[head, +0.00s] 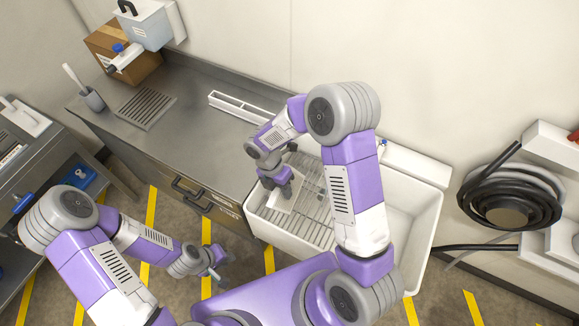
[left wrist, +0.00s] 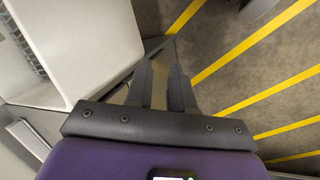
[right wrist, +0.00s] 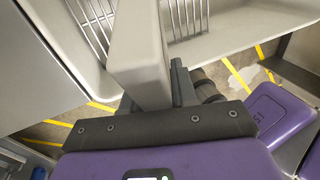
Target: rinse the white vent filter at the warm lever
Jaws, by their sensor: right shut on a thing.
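The white vent filter appears to be the pale block (right wrist: 138,45) in my right gripper (right wrist: 160,85); in the head view it is a white flat piece (head: 287,200) beneath that gripper (head: 284,188). The gripper is shut on it above the left part of the white sink (head: 262,219), over its wire rack. My left gripper (head: 214,272) is low over the floor in front of the counter, empty; in the left wrist view its fingers (left wrist: 161,82) stand apart. A small blue piece (head: 383,142) shows at the sink's back, partly behind my right arm. I cannot make out which lever is warm.
The steel counter (head: 205,140) left of the sink holds a grate (head: 146,108), a white divided tray (head: 245,108), a cup with a brush (head: 93,98) and a cardboard box (head: 125,55). A coiled black hose (head: 510,198) hangs at right. A cart (head: 42,165) stands at left.

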